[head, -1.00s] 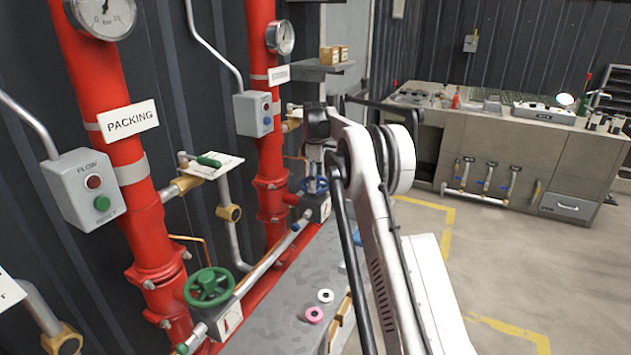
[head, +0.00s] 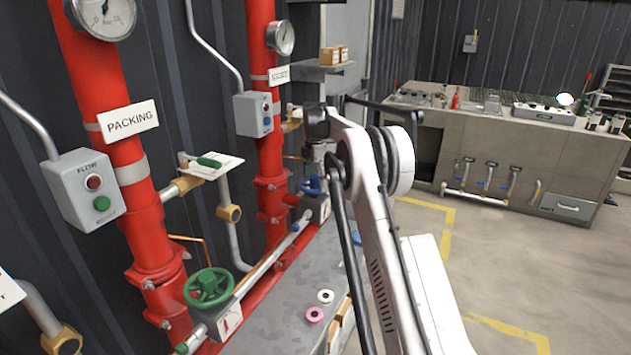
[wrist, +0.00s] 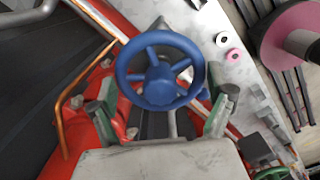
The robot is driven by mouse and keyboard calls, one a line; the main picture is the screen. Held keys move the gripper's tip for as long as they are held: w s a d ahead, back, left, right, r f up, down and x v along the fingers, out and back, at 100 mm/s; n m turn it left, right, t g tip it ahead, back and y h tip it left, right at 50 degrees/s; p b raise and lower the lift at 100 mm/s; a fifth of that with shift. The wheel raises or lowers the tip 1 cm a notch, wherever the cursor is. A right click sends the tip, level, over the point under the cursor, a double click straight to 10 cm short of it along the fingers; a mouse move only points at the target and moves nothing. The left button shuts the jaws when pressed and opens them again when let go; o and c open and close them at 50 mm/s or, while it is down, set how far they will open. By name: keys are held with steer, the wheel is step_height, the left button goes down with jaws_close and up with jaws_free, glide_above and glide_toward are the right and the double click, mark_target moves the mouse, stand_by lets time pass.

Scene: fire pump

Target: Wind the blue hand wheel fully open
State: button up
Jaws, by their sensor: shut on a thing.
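The blue hand wheel (wrist: 160,70) fills the upper middle of the wrist view, a spoked ring around a round hub. My gripper (wrist: 163,100) has its two green-grey fingers on opposite sides of the wheel, shut on its rim. In the head view the wheel (head: 311,187) is small and partly hidden under my gripper (head: 313,172), beside the far red pipe. Exact finger contact is hard to see.
A green hand wheel (head: 208,287) stands nearer, by the near red pipe (head: 150,255). Pink (head: 315,314) and white (head: 325,296) rings lie on the grey bench (head: 285,305). A copper pipe (wrist: 62,110) runs left of my gripper. Open floor lies right.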

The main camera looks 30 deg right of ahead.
stand_by(0.3)
steer(key=n, duration=0.8)
steer(key=shift+w, duration=0.1)
steer(key=o, duration=1.3)
